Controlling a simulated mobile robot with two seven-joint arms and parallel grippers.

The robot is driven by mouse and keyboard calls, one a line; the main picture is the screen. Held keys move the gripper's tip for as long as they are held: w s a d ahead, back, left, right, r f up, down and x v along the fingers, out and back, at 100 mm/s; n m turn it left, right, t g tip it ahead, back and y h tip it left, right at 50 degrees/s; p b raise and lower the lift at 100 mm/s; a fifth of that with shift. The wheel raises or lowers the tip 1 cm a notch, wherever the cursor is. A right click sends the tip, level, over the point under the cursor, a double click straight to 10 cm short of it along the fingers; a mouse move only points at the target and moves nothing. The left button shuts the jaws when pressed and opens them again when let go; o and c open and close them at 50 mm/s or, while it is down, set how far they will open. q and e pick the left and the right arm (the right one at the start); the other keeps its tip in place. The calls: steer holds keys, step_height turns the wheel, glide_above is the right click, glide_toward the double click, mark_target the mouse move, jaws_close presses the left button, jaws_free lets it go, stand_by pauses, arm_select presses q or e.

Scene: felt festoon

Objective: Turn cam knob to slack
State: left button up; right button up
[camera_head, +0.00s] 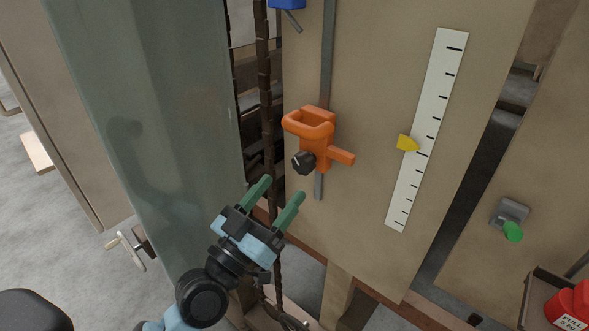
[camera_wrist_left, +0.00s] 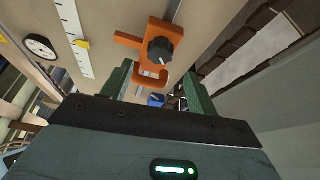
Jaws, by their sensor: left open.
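The cam knob (camera_head: 303,161) is a small black knob on the lower left of an orange bracket (camera_head: 318,135) mounted on a tan panel. In the left wrist view the black knob (camera_wrist_left: 160,50) sits at upper centre on the orange bracket (camera_wrist_left: 150,68). My left gripper (camera_head: 279,190) has green fingers, is open and empty, and is below and left of the knob, apart from it. The fingers also show in the left wrist view (camera_wrist_left: 157,85), with the knob beyond their tips. My right gripper is not in view.
A white scale (camera_head: 428,125) with a yellow pointer (camera_head: 407,143) is right of the bracket. A dark chain (camera_head: 264,90) hangs to its left beside a greenish translucent panel (camera_head: 150,130). A green-knobbed switch (camera_head: 512,231) and a red object (camera_head: 568,303) are at right.

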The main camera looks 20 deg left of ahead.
mark_target(299, 165)
arm_select(q)
steer(key=x, duration=0.4)
steer(key=shift+w+r+p, duration=0.1)
steer(key=shift+r+p, duration=0.1)
steer(key=shift+p, duration=0.15)
steer(key=shift+w+d+r, duration=0.15)
steer(key=shift+w+d, duration=0.1)
steer(key=shift+w, duration=0.45)
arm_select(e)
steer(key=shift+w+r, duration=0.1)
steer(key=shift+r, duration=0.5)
arm_select(q)
steer(key=c, duration=0.9)
steer(key=shift+r+n+y+p, duration=0.25)
steer(key=shift+n+y+p, duration=0.15)
steer(key=shift+n+p, duration=0.6)
steer(key=shift+c, duration=0.4)
steer(key=shift+f, duration=0.2)
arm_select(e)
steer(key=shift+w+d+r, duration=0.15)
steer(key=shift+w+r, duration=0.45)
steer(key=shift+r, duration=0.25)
